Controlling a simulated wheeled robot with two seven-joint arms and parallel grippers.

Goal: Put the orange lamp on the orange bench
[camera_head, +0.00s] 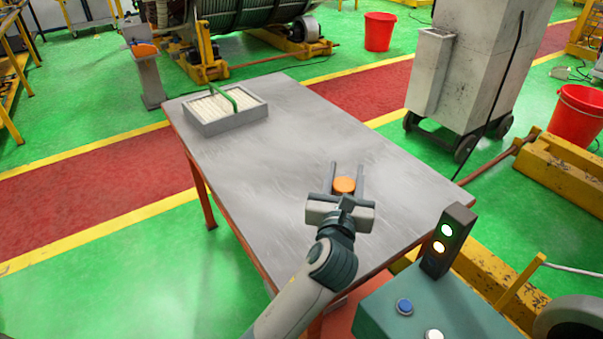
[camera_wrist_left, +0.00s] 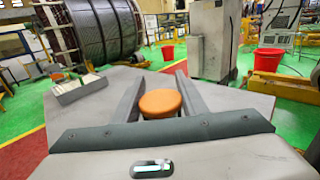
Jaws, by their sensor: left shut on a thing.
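The orange lamp (camera_head: 344,185) is a small round orange disc, seen near the front right part of the bench top in the head view. The orange bench (camera_head: 270,165) has a bare grey top and orange legs. My left gripper (camera_head: 347,169) is over the bench top with its two fingers on either side of the lamp, shut on it. In the left wrist view the lamp (camera_wrist_left: 160,104) sits between the fingers, and its underside is hidden. I cannot tell whether it touches the bench top. My right gripper is not in view.
A grey tray (camera_head: 191,125) of pale strips with a green handle stands at the bench's far left corner. A teal control box (camera_head: 430,305) with signal lights and buttons is at the front right. The middle of the bench top is clear. A grey wheeled cabinet (camera_head: 470,70) stands behind.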

